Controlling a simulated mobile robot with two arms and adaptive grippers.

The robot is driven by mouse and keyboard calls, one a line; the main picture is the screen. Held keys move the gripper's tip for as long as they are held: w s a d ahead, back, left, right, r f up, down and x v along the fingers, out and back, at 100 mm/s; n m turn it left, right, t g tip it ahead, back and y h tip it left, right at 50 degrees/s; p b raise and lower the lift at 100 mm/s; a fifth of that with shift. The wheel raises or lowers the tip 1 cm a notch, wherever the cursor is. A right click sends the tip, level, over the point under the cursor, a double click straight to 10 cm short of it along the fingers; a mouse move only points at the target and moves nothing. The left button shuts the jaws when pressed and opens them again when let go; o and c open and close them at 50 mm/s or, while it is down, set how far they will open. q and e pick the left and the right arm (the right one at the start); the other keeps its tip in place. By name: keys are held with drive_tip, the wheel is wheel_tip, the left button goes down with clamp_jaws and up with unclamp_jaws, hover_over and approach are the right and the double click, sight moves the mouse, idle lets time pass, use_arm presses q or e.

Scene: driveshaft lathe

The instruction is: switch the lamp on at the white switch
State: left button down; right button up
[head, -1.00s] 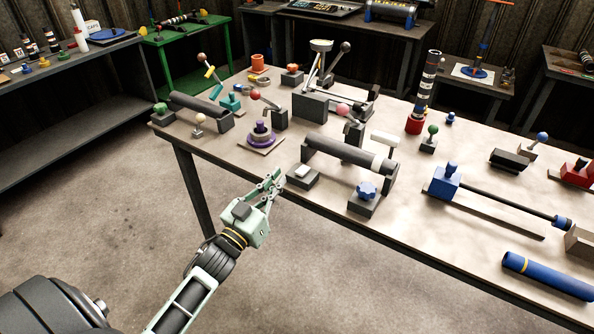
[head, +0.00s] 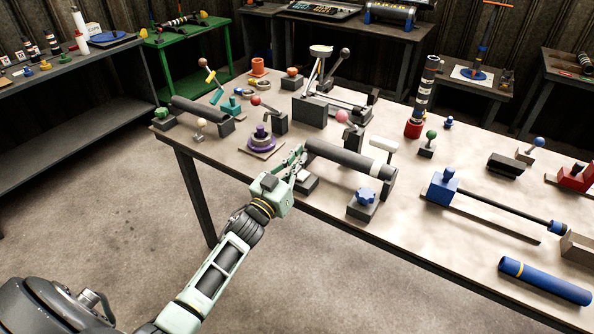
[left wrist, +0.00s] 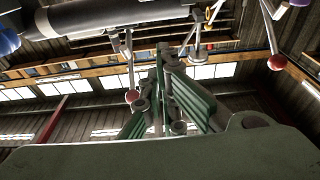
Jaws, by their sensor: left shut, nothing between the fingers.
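A low grey box with a whitish top (head: 307,183), which looks like the white switch, sits near the table's front edge, left of the blue star knob. My left gripper (head: 297,156) is shut and empty. In the head view it overlaps the left side of the box and hides part of it; I cannot tell whether they touch. The gripper's green fingers also show in the left wrist view (left wrist: 172,92), with the switch out of sight there. My right gripper is not in view. I cannot pick out the lamp with certainty.
A dark roller (head: 345,161) lies behind the box, and the blue star knob (head: 365,195) stands to its right. A purple ringed piece (head: 262,140) is left of the gripper. A blue tube (head: 545,281) lies at the front right. Open floor lies before the table.

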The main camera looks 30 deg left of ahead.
sight(302, 176)
use_arm(q)
drive_tip(key=shift+s+f, duration=0.2)
drive_tip(key=shift+f, duration=0.85)
drive_tip(key=shift+s+f, duration=0.2)
drive_tip(key=shift+f, duration=0.8)
